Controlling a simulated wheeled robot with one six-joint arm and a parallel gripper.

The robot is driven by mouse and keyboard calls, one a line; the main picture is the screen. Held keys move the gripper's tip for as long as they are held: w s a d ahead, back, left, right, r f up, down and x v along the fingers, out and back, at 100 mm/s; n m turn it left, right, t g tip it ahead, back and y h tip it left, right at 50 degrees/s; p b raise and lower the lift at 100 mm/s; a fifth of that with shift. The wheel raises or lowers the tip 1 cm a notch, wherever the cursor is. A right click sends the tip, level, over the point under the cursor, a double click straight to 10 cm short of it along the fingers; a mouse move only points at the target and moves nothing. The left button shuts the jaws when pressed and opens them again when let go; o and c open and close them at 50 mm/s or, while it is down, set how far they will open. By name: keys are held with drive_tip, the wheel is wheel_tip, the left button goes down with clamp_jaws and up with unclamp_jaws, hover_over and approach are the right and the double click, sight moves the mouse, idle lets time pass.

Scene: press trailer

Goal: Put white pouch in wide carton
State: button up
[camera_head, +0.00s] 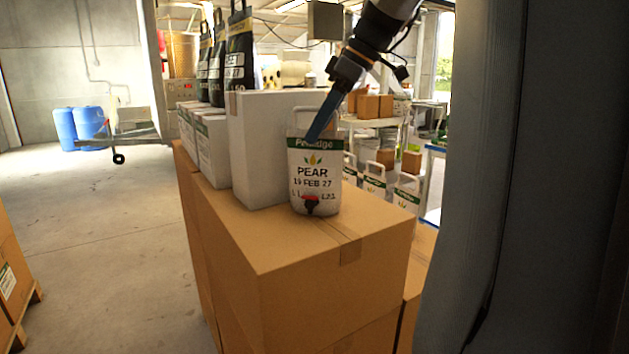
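The white pouch (315,172) stands upright on the near end of a brown carton top. It has a green band, the word PEAR, a date and a dark red tap low on its front. A pale handle loop rises from its top. My gripper (317,132) comes down from the upper right, its blue fingertip at the pouch's top edge beside the handle. The fingers overlap in this view, so I cannot tell whether they grip the handle. A plain white carton (262,155) stands just left of and behind the pouch. I cannot tell which carton is the wide one.
The large brown carton (330,275) under the pouch has bare space in front. Smaller white cartons (211,148) and black pouches (240,50) stand farther back left. More white pouches (374,182) show behind at right. Blue drums (78,127) stand far left.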

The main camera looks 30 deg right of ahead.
clamp_jaws()
drive_tip(key=shift+r, duration=0.1)
idle(1.2)
